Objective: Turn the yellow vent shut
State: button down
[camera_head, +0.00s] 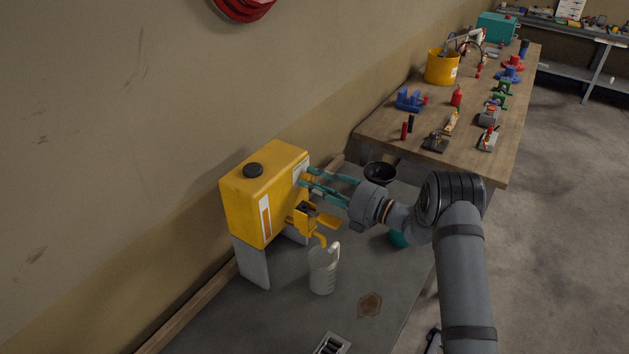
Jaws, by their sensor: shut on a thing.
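A yellow drum (262,200) with a black cap (253,170) on top stands on grey supports by the wall. My gripper (304,178), with teal fingers, reaches in from the right to the upper part of the drum's front face. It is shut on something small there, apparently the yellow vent. The vent itself is mostly hidden by the fingers and cannot be made out clearly. Below the fingers, a yellow tap (306,219) with a lever sticks out from the drum. Its spout hangs over a clear jug (323,270).
A black funnel or bowl (380,173) stands behind my gripper. A teal object (398,239) is partly hidden under my arm. A wooden workbench (385,133) with tools and a yellow bucket (441,68) stands farther back. Grey tabletop is free right of the jug.

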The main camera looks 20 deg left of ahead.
jog(key=shift+s+f, duration=0.25)
jog(key=shift+f, duration=0.15)
jog(key=c, duration=1.8)
grip_release()
jog(key=o, duration=0.4)
jog(key=shift+r, duration=0.15)
jog(key=shift+c, duration=0.2)
jog(key=shift+r, duration=0.1)
jog(key=shift+w, duration=0.1)
jog(key=v, duration=1.2)
jog(key=shift+a, duration=0.15)
jog(key=x, duration=1.2)
jog(key=shift+r, duration=0.1)
